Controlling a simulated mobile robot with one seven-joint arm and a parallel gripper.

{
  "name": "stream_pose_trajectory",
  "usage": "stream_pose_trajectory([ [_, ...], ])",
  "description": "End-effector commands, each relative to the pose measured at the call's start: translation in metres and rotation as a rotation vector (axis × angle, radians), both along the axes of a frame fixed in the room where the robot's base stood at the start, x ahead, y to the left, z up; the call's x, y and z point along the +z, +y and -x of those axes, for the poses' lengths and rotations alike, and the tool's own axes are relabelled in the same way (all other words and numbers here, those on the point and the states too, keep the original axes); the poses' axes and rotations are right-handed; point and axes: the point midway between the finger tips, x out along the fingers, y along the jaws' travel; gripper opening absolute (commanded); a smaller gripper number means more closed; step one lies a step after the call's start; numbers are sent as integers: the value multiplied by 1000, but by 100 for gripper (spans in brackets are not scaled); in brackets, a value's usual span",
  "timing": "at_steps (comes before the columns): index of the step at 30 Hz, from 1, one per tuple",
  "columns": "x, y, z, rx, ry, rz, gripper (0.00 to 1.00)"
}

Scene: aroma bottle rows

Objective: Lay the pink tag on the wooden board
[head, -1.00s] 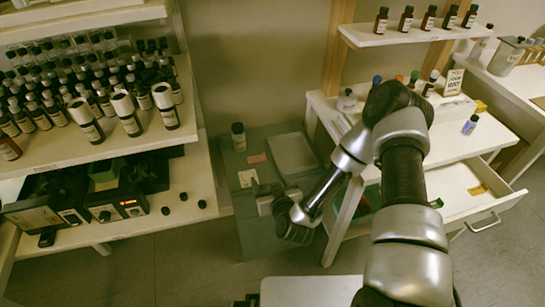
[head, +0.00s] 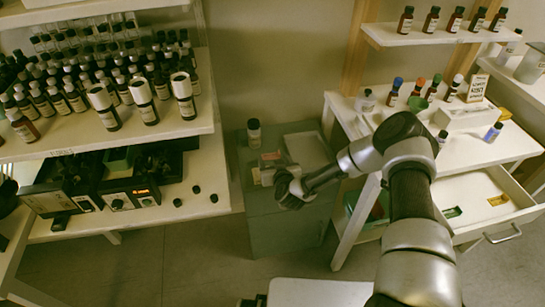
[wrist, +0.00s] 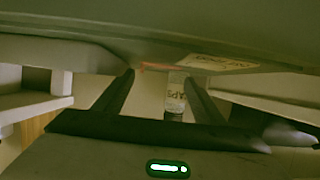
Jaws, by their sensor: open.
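My gripper (head: 265,175) is just in front of the tag, low over the cabinet top, open and empty. Its two fingers (wrist: 159,78) stand apart in the wrist view. A pale flat piece (head: 257,177) beside my gripper is partly hidden. It shows printed marks in the wrist view (wrist: 215,62). I cannot make out a wooden board for certain.
Crowded bottle shelves stand left. At right, an open drawer (head: 480,188) holds a yellow tag (head: 498,200) and a green tag (head: 453,211). The floor before the cabinet is clear.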

Motion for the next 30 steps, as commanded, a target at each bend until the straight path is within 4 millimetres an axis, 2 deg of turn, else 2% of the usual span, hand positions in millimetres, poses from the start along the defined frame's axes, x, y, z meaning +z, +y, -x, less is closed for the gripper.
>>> stream_pose_trajectory([
  [6,-10,7,-26,-2,0,-1,64],
  [14,-10,9,-29,0,0,0,64],
  [20,-10,8,-29,0,0,0,34],
  [23,-10,8,-29,0,0,0,33],
  [24,-10,8,-28,0,0,0,30],
  [30,-9,8,-29,0,0,0,30],
])
